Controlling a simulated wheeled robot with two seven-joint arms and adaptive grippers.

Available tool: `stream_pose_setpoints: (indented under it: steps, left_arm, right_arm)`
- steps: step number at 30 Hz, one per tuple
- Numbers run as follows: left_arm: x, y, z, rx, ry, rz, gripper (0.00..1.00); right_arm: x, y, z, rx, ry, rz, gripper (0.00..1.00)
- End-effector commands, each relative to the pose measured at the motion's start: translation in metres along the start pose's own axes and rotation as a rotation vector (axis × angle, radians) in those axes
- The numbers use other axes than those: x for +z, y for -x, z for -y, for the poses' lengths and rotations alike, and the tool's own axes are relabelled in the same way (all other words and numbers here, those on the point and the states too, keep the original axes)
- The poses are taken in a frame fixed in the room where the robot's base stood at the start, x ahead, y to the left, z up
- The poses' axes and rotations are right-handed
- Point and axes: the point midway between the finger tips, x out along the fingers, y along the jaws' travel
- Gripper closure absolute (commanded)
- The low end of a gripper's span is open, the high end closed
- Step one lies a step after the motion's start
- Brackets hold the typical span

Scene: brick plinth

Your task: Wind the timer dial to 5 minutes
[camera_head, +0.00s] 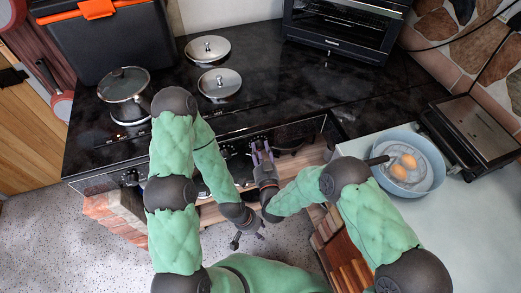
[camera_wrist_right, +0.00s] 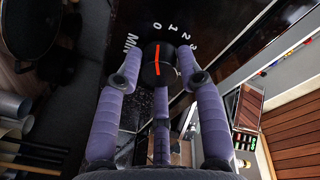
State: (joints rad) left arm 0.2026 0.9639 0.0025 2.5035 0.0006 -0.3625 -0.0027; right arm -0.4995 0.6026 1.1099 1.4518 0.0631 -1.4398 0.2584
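The timer dial (camera_wrist_right: 158,72) is a round black knob with an orange pointer line, in the right wrist view. Its scale shows MIN, 0, 1, 2 and 3, and the line points close to the 0. My right gripper (camera_wrist_right: 159,58) has its purple fingers on both sides of the dial, with narrow gaps visible; contact is hard to judge. A third finger is below the dial. In the head view my right gripper (camera_head: 262,152) is at the stove's front panel and the dial is not clear there. My left gripper (camera_head: 248,238) hangs lower, over the floor, fingers spread and empty.
The black stove top (camera_head: 170,105) holds a lidded pot (camera_head: 124,84) and two lids (camera_head: 208,48) (camera_head: 219,83). More knobs line its front (camera_head: 131,176). A blue pan with eggs (camera_head: 409,160) sits on the right counter (camera_head: 455,225). An oven (camera_head: 345,25) stands behind.

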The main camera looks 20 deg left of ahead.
Motion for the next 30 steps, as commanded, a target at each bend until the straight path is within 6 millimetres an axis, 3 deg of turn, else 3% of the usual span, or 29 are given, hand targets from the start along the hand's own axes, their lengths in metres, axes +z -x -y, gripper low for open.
stream_pose_setpoints:
  steps: [14, 30]
  left_arm:
    - [0.000, -0.003, 0.001, 0.000, 0.000, -0.001, 0.60]
    - [-0.001, -0.014, 0.005, 0.000, 0.000, -0.001, 0.60]
  right_arm:
    - [-0.002, -0.001, 0.000, 0.009, -0.124, 0.011, 0.95]
    - [-0.003, -0.001, 0.000, 0.044, -0.607, 0.064, 0.95]
